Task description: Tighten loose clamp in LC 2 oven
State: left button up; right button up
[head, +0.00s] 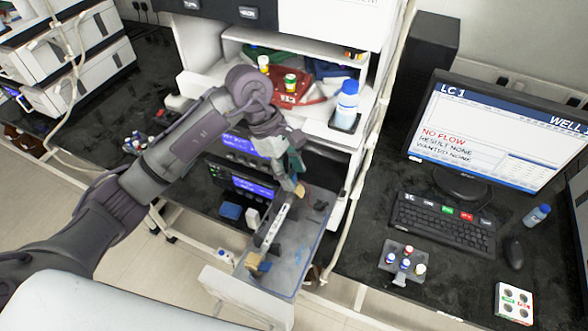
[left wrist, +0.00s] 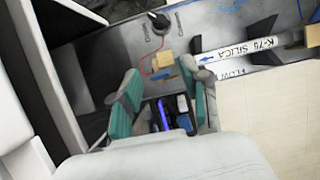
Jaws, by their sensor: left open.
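An open oven drawer (head: 318,222) sticks out below the stack in the head view. A white column (head: 275,226) lies in it, with a tan block (head: 300,190) near its far end and another tan block (head: 255,263) near its front end. My left gripper (head: 291,168) is open and empty, above the far end of the drawer. In the left wrist view, its teal-padded fingers (left wrist: 160,88) stand apart. Beyond them are a tan block (left wrist: 163,61), a dark knob (left wrist: 158,22) and a column (left wrist: 245,50) marked "SILICA" in dark holders. I cannot tell which clamp is loose.
A monitor (head: 497,135) at right reads "LC 1" and "NO FLOW". A keyboard (head: 442,224), a vial rack (head: 402,262) and a mouse (head: 513,253) are on the bench. A blue-capped bottle (head: 347,105) and a red tray (head: 292,98) stand on the stack above the drawer.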

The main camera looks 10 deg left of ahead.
pick_arm(q)
jog(key=shift+d+f, duration=0.25)
jog(key=shift+f, duration=0.45)
grip_shut()
jog(key=shift+f+b, duration=0.15)
jog(key=shift+b, duration=0.35)
jog(key=a+h+b, duration=0.1)
jog(key=h+b, duration=0.1)
jog(key=b, duration=0.4)
jog(key=f+g+h+b, duration=0.1)
jog(key=h+b, duration=0.1)
jog(key=b, duration=0.4)
jog(key=a+h+b, duration=0.1)
jog(key=h+b, duration=0.2)
jog(key=b, duration=0.2)
jog(key=shift+w+a+f+b, duration=0.25)
jog(key=shift+a+b, duration=0.1)
jog(key=shift+b, duration=0.05)
jog(key=shift+a+r+g+h+b, duration=0.1)
jog(key=shift+r+g+h+b, duration=0.15)
jog(key=shift+h+b, duration=0.4)
pick_arm(e)
notch_tip(320, 180, down, 20)
jog(key=shift+s+f, duration=0.15)
jog(key=shift+s, duration=0.3)
